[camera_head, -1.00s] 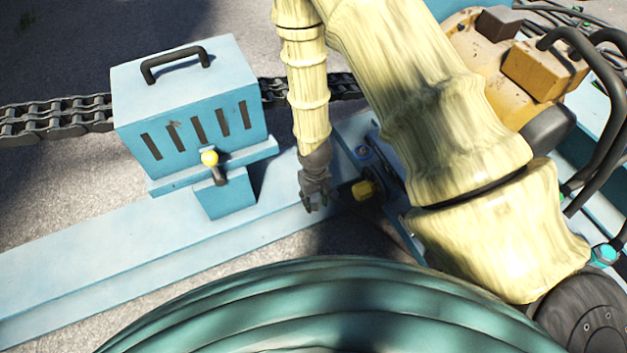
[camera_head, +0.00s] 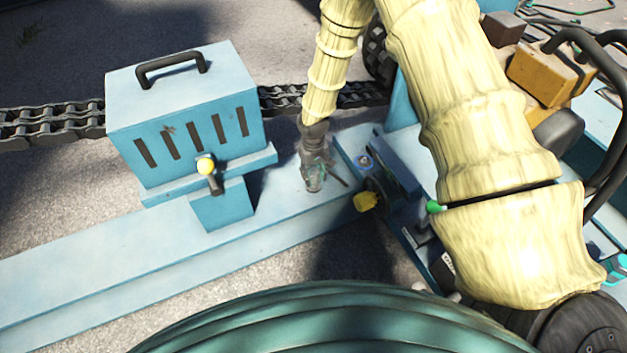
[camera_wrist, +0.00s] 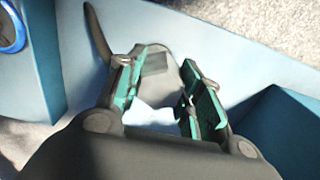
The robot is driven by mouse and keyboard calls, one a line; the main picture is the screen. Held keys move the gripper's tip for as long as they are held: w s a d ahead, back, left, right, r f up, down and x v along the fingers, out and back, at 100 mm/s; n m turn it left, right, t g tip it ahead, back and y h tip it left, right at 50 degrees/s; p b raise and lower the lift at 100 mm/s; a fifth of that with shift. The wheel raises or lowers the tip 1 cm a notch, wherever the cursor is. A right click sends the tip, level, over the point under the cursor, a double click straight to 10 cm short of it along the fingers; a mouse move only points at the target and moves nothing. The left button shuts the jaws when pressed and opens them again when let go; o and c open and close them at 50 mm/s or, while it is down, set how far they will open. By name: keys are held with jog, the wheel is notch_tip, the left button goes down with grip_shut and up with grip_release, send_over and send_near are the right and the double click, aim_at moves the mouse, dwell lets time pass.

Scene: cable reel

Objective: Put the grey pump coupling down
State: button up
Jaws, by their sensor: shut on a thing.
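My gripper (camera_head: 314,184) points down over the pale blue beam (camera_head: 110,262), right of the blue slotted box. In the wrist view its two green-padded fingers (camera_wrist: 165,98) stand on either side of the grey pump coupling (camera_wrist: 170,72), shut on it. The coupling is a rounded grey piece with a dark curved arm reaching up and left. In the head view that arm shows as a thin dark rod right of the fingers; the rest is mostly hidden by my gripper. I cannot tell whether the coupling touches the beam.
A yellow knob (camera_head: 366,202) sits right of my gripper. A chain (camera_head: 50,123) runs behind. A large green reel (camera_head: 330,320) fills the front. The beam's left part is clear.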

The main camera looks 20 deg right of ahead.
aim_at(313, 178)
jog(key=shift+w+d+f, duration=0.1)
jog(key=shift+w+d, duration=0.05)
jog(key=shift+w, duration=0.35)
jog(key=shift+f+b, duration=0.85)
jog(key=shift+f, duration=0.9)
jog(key=o, duration=1.2)
notch_tip(313, 178, up, 12)
jog(key=p, duration=0.4)
